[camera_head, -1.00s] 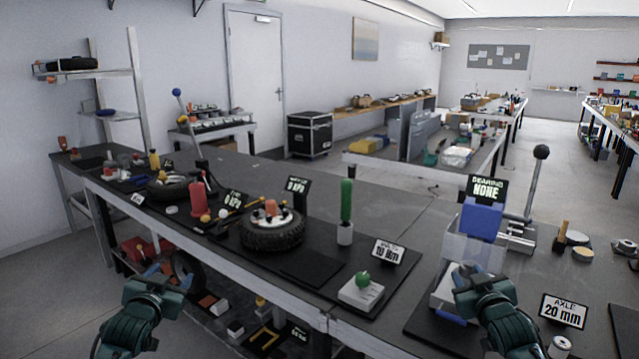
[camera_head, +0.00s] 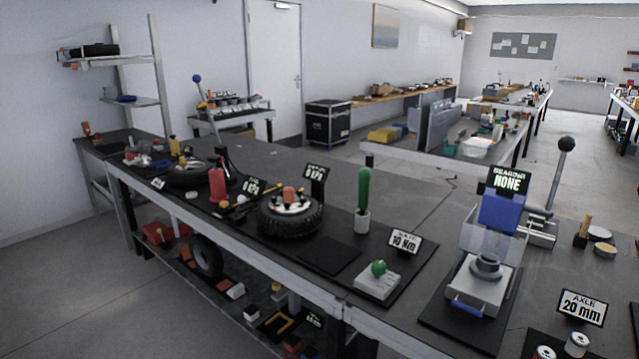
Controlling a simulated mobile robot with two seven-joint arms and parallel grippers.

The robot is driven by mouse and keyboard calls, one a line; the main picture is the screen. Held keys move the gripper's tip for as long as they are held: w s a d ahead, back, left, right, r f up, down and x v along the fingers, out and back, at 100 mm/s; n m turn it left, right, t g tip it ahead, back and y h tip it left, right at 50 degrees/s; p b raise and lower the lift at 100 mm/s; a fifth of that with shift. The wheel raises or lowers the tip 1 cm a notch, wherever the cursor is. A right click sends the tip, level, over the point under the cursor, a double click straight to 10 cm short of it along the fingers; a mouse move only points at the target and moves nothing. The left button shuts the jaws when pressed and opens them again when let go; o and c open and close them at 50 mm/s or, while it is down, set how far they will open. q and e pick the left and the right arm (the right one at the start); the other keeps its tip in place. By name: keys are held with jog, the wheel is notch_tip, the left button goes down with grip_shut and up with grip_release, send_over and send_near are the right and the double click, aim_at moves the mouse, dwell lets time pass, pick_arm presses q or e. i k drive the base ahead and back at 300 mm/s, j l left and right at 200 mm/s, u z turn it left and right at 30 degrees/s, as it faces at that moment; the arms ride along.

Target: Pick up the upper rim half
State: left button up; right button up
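I cannot tell for sure which piece is the upper rim half. A tire with a pale rim (camera_head: 290,212) lies flat on the bench, with an orange part on top of it. A second tire (camera_head: 190,173) lies flat farther left. A grey stepped ring-shaped part (camera_head: 487,266) sits on the press tray at the right, under the blue block (camera_head: 502,212). Neither of my grippers shows in the head view now, so their states are hidden.
The long dark bench (camera_head: 400,200) carries a green-handled tool (camera_head: 364,195), a red bottle (camera_head: 217,185), a green-knobbed box (camera_head: 378,280) and several signs. A loose tire (camera_head: 206,256) stands on the lower shelf. The floor at left is clear.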

aim_at(289, 196)
jog(key=z, duration=0.45)
jog(key=i+j+z, duration=0.1)
jog(key=j+z, duration=0.4)
jog(key=z, duration=0.25)
jog(key=j+z, duration=0.35)
jog(key=k+j+z, duration=0.1)
jog(key=j+z, duration=0.4)
jog(key=j, duration=0.9)
jog(key=k+j+z, duration=0.1)
jog(key=j, duration=0.3)
jog(key=k+j+z, duration=0.1)
jog(key=j, duration=0.25)
